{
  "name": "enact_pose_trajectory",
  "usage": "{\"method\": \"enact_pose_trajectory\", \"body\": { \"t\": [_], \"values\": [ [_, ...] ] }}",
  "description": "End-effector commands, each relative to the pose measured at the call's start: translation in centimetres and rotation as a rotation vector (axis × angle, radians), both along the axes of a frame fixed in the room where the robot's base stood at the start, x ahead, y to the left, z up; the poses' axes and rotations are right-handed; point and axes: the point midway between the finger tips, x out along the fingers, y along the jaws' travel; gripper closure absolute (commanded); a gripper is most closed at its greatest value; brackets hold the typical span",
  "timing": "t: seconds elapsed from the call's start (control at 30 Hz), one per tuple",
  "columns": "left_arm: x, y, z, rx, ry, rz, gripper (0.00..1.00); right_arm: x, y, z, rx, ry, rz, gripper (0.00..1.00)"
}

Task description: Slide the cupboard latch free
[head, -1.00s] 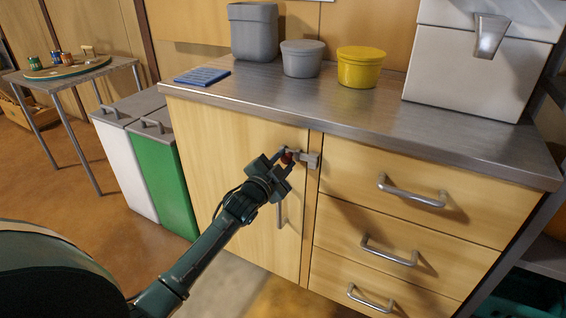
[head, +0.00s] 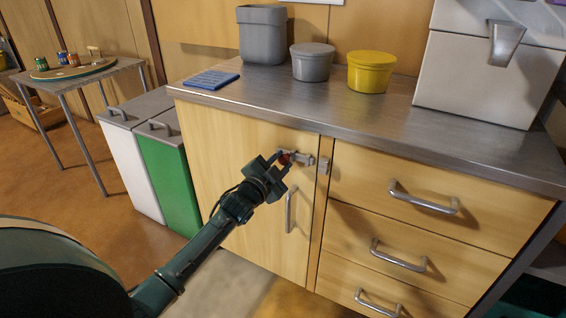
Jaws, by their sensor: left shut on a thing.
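The cupboard door (head: 240,190) is pale wood and shut, with a vertical metal handle (head: 291,212). A grey metal latch (head: 301,158) with a red knob (head: 285,158) sits near its top right corner. A metal keeper (head: 323,166) is on the frame to the right of the latch. My left gripper (head: 281,161) is shut on the red knob, and its fingers partly cover it. The bolt's right end is close to the keeper; I cannot tell whether it is fully clear of it. My right gripper is not in view.
Drawers with bar handles (head: 424,198) are right of the door. On the metal counter (head: 360,125) stand a grey bin (head: 262,38), a grey tub (head: 312,64), a yellow tub (head: 371,74) and a white dispenser (head: 475,80). A green bin (head: 169,180) stands left of the cupboard.

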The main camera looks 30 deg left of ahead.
Motion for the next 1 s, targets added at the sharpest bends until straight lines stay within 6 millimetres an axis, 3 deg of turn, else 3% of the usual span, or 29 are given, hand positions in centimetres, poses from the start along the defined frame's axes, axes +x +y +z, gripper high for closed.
{"method": "enact_pose_trajectory", "body": {
  "t": [0.17, 0.2, 0.43, 0.77, 1.0],
  "values": [
    [0.0, 0.7, 0.0, 0.004, 0.003, 0.013, 1.0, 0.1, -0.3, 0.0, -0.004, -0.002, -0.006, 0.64],
    [0.0, 0.7, 0.0, 0.004, 0.003, 0.013, 0.7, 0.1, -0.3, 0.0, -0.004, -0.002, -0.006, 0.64],
    [0.0, 0.6, 0.0, 0.004, 0.002, 0.011, 0.51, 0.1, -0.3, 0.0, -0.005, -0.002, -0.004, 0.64],
    [-0.4, 0.4, 0.0, 0.003, 0.002, 0.008, 0.5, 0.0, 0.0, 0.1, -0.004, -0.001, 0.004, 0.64],
    [-4.1, 0.4, 0.1, 0.002, 0.004, 0.007, 0.5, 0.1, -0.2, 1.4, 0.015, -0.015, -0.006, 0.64]
  ]
}}
